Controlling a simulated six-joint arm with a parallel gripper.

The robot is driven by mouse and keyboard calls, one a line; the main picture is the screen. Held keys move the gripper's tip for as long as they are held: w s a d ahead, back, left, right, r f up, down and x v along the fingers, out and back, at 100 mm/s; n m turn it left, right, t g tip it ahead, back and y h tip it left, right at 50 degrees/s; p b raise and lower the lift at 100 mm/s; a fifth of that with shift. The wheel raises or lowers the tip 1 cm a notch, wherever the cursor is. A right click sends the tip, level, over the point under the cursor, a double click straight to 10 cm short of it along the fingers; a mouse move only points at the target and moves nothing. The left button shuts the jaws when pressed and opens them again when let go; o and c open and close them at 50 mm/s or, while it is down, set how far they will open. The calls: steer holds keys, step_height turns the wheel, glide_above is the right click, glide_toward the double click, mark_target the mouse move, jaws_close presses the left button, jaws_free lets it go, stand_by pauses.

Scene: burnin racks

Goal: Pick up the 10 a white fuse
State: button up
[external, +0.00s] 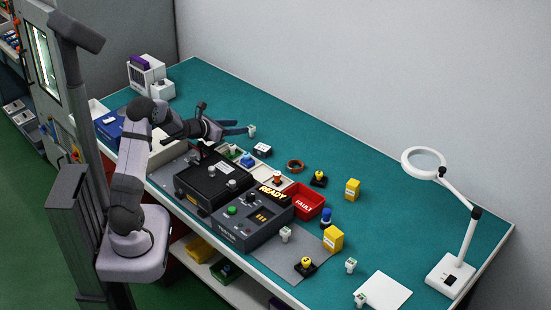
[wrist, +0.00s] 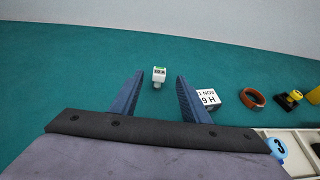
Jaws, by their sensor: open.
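A small white block with a green marked face (wrist: 159,75), which looks like a fuse, stands on the teal bench. It also shows in the external view (external: 252,131), just past my fingertips. Its rating is too small to read. My gripper (wrist: 160,80) is open and empty, with the blue fingers on either side of the line to the block; the block appears centred between the tips. In the external view my gripper (external: 244,128) reaches out low over the bench. Similar white-and-green pieces stand at the front right (external: 285,234), (external: 351,265), (external: 361,299).
A copper-coloured ring (wrist: 252,98) lies farther right. A black tester (external: 252,218), red FAULT bin (external: 306,203) and yellow blocks (external: 352,189) stand nearby. The bench behind the white-and-green block is clear.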

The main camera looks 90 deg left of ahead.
mark_target(250, 127)
steer(key=shift+w+a+f, duration=0.55)
steer(key=shift+w+f, duration=0.05)
steer(key=shift+f, duration=0.05)
steer(key=shift+p+x, duration=1.05)
steer(key=shift+x, duration=1.85)
jaws_close()
